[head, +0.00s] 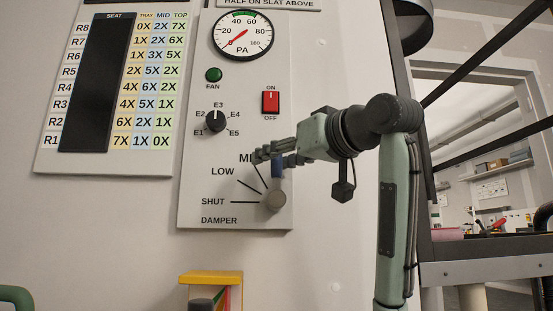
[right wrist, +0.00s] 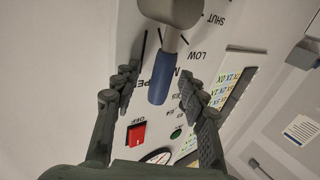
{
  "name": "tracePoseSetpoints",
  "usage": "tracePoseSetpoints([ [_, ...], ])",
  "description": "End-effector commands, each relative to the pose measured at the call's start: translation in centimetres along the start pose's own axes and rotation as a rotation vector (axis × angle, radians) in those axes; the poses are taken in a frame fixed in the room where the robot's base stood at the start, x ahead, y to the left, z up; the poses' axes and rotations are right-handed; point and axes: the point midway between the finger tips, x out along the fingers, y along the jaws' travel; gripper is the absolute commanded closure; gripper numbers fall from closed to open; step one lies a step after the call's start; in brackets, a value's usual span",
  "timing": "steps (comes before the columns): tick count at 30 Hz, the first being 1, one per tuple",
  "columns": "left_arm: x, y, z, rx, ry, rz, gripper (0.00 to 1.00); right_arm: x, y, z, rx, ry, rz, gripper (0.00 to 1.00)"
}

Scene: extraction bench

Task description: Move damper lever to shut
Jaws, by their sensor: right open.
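The damper lever has a grey round hub (head: 273,200) low on the panel and a blue handle (head: 277,167). The handle points almost straight up, well clear of the SHUT and LOW lines; its exact mark is hidden by my gripper. My right gripper (head: 268,158) is at the handle's upper end, reaching in from the right. In the right wrist view the fingers (right wrist: 157,80) are open, one on each side of the blue handle (right wrist: 161,83), with visible gaps. The SHUT label (head: 213,202) lies left of the hub. My left gripper is not in view.
Above the lever are a selector knob (head: 215,121), a red switch (head: 271,102), a green fan lamp (head: 214,75) and a pressure gauge (head: 243,37). A seat chart (head: 96,95) hangs to the left. A yellow-topped object (head: 210,278) stands below. The panel left of the lever is clear.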

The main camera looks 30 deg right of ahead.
Motion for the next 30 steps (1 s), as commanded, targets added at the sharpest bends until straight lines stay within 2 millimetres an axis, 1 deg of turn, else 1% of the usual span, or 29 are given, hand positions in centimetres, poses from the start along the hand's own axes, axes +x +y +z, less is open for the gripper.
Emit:
tracePoseSetpoints([
  [5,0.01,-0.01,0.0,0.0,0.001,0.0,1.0,0.04,-0.02,-0.01,0.0,0.0,0.0,0.57],
  [6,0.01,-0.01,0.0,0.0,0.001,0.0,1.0,0.04,-0.02,-0.01,0.0,0.0,0.0,0.59],
  [16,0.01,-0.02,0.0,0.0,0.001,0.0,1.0,0.01,-0.02,-0.02,0.0,0.0,0.0,1.0],
  [30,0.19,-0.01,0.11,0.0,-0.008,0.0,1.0,0.18,0.0,-0.08,-0.003,-0.003,-0.001,1.0],
])
